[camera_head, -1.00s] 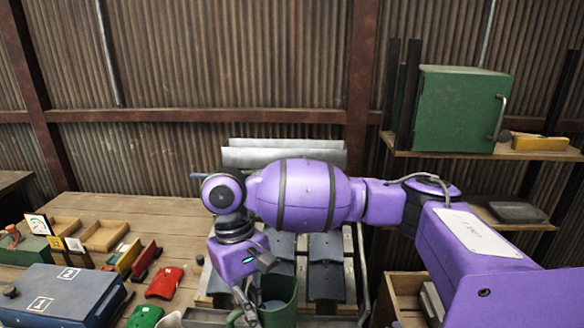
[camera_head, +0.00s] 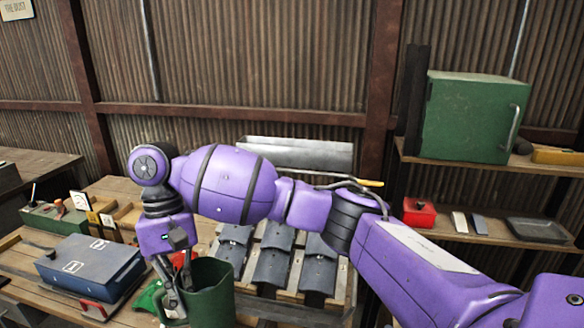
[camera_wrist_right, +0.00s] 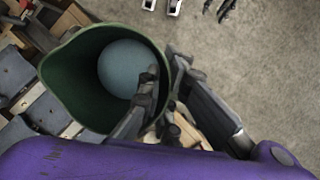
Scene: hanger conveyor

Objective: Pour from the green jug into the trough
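The green jug (camera_head: 212,298) stands out at the lower middle of the head view, roughly upright, its lower part cut off by the frame edge. In the right wrist view I look into its mouth (camera_wrist_right: 68,68) and see a smooth blue-grey content (camera_wrist_right: 122,72) inside. My right gripper (camera_head: 172,300) is at the jug's left side, its fingers closed about the side or handle; the exact grip is partly hidden. Its fingers also show at the rim in the wrist view (camera_wrist_right: 160,95). The grey metal trough (camera_head: 295,152) lies at the back, behind my right arm. My left gripper is out of view.
Dark grey tiles (camera_head: 275,255) lie on a rack right of the jug. A blue toolbox (camera_head: 90,268) and a green box (camera_head: 55,218) are on the bench at left. Shelves at right hold a green cabinet (camera_head: 470,115), a red box (camera_head: 419,213) and a black tray (camera_head: 537,231).

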